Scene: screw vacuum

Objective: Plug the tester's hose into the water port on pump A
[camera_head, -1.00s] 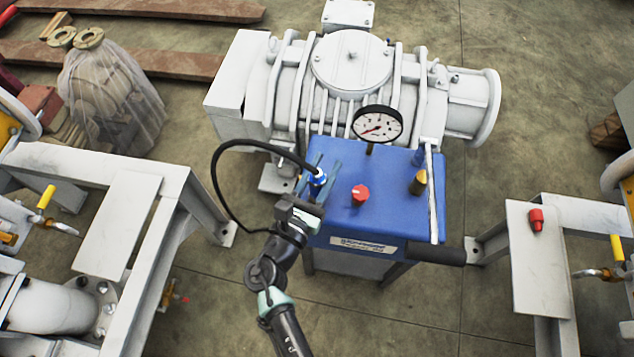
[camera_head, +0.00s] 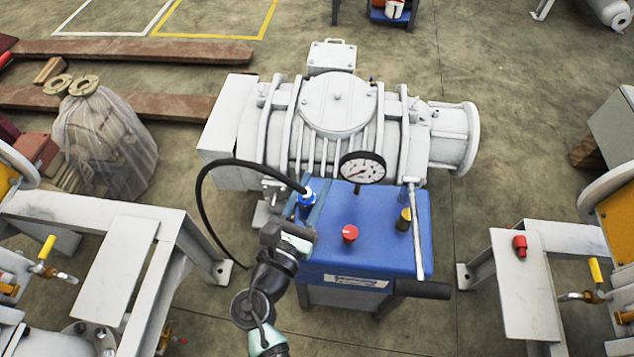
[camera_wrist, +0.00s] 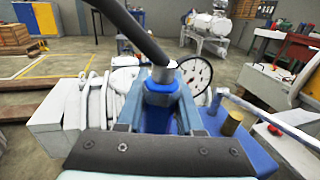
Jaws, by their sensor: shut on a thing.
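The tester (camera_head: 375,222) is a blue box with a pressure gauge (camera_head: 362,168), a red knob, a brass fitting and a pale lever. Its black hose (camera_head: 203,192) arches at the left and ends in a metal connector with a blue collar (camera_head: 308,197). My gripper (camera_head: 309,205) is shut on this connector, above the tester's left side. In the wrist view the connector (camera_wrist: 160,88) stands upright between the fingers, the hose (camera_wrist: 133,30) rising from it. White machine frames with yellow-handled valves stand at left (camera_head: 45,248) and right (camera_head: 594,270). I cannot tell which is pump A, nor make out its water port.
A large white ribbed pump (camera_head: 338,105) stands right behind the tester. A red cap-like part (camera_head: 520,245) lies on the right frame's plate. A plastic-wrapped object (camera_head: 103,140) and brown beams (camera_head: 130,50) are at the back left.

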